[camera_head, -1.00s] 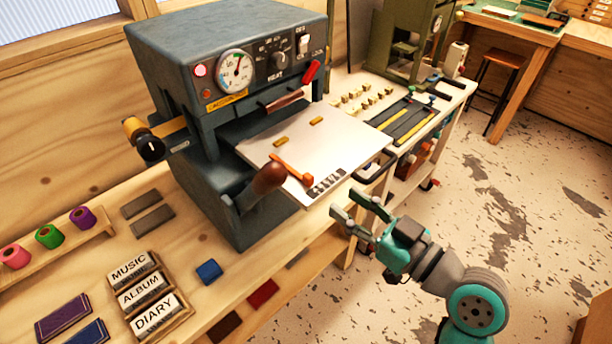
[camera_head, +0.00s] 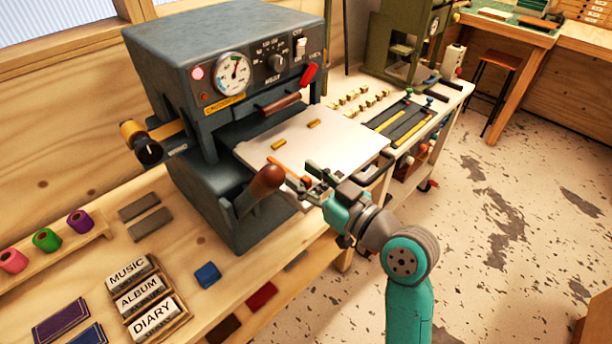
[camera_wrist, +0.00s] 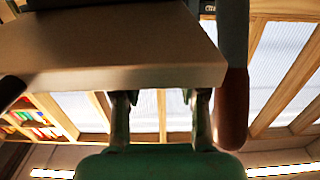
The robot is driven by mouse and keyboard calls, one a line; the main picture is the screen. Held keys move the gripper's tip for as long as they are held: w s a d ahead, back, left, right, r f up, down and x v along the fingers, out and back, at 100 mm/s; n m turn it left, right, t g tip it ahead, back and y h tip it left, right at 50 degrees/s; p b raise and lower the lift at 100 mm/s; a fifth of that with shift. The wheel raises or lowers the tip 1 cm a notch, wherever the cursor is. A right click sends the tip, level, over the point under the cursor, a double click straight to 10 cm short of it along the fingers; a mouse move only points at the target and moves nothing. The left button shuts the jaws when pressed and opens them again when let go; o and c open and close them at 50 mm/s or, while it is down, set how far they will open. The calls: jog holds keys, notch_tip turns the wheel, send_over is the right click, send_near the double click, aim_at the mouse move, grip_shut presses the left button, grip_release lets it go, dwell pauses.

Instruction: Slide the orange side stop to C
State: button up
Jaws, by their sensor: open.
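The orange side stop (camera_head: 287,167) lies on the front part of the press's pale bed plate (camera_head: 345,140). Its right end is hidden by my gripper. My gripper (camera_head: 308,178) is open at the plate's front edge, its fingers close by the stop's right end; I cannot tell whether they touch it. The lettered scale on the plate is covered by the gripper, so the stop's letter cannot be read. In the wrist view, the two fingers (camera_wrist: 161,110) are apart below the plate's edge (camera_wrist: 150,76), and the stop does not show.
A brown lever handle (camera_head: 267,180) is close left of my gripper; it also shows in the wrist view (camera_wrist: 233,110). A dark handle (camera_head: 372,167) is at the plate's right corner. Two small brass pieces (camera_head: 313,124) lie on the plate. The floor at right is open.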

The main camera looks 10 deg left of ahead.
grip_shut()
jog(key=shift+w+d, duration=1)
jog(key=shift+w, duration=0.2)
grip_release()
jog(key=v, duration=1.2)
